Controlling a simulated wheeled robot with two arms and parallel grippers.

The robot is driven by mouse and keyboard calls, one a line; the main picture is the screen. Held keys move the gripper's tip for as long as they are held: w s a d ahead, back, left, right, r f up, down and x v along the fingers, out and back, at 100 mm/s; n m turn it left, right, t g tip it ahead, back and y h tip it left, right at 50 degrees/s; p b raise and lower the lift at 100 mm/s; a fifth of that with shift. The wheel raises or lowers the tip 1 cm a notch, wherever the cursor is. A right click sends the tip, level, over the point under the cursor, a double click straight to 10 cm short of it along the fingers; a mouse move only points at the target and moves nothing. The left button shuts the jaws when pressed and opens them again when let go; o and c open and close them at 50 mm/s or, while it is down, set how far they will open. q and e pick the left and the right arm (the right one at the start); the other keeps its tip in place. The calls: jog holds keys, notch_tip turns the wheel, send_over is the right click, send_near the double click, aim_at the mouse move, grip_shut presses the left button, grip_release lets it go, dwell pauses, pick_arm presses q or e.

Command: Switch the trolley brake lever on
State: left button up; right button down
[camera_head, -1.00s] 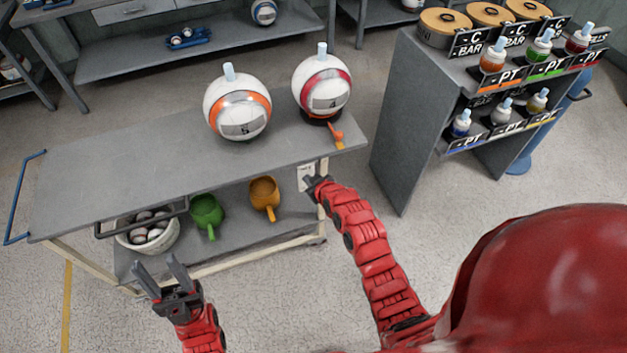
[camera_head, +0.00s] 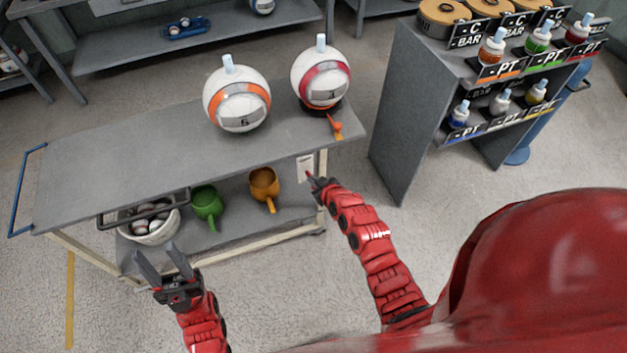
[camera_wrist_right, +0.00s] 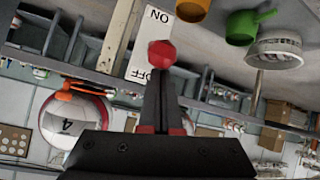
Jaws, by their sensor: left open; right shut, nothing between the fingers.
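The brake lever's red round knob (camera_wrist_right: 161,54) shows in the right wrist view in front of a white ON/OFF plate (camera_wrist_right: 140,70). In the head view the plate (camera_head: 305,168) is on the near right end of the grey trolley (camera_head: 110,165), with the small red knob (camera_head: 309,174) in front. My right gripper (camera_head: 316,181) is shut and empty, its fingertips (camera_wrist_right: 160,75) right at the knob; contact cannot be told. My left gripper (camera_head: 155,262) is open and empty, in front of the trolley's lower left.
Two white balls, one orange-banded (camera_head: 237,98) and one red-banded (camera_head: 321,72), stand on the trolley top. Green (camera_head: 207,203) and orange (camera_head: 264,185) mugs and a basket (camera_head: 150,228) are on its lower shelf. A grey rack (camera_head: 405,120) stands to the right.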

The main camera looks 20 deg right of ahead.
jog(key=shift+s+f+t+b, duration=0.3)
jog(key=shift+f+b, duration=0.3)
jog(key=shift+b, duration=0.6)
notch_tip(320, 180, down, 9)
jog(key=s+n+t+y+b, duration=0.1)
jog(key=t+b, duration=0.8)
jog(key=b, duration=1.9)
jog(key=shift+s+f+t, duration=0.2)
jog(key=shift+s+t, duration=0.1)
jog(key=shift+s, duration=0.1)
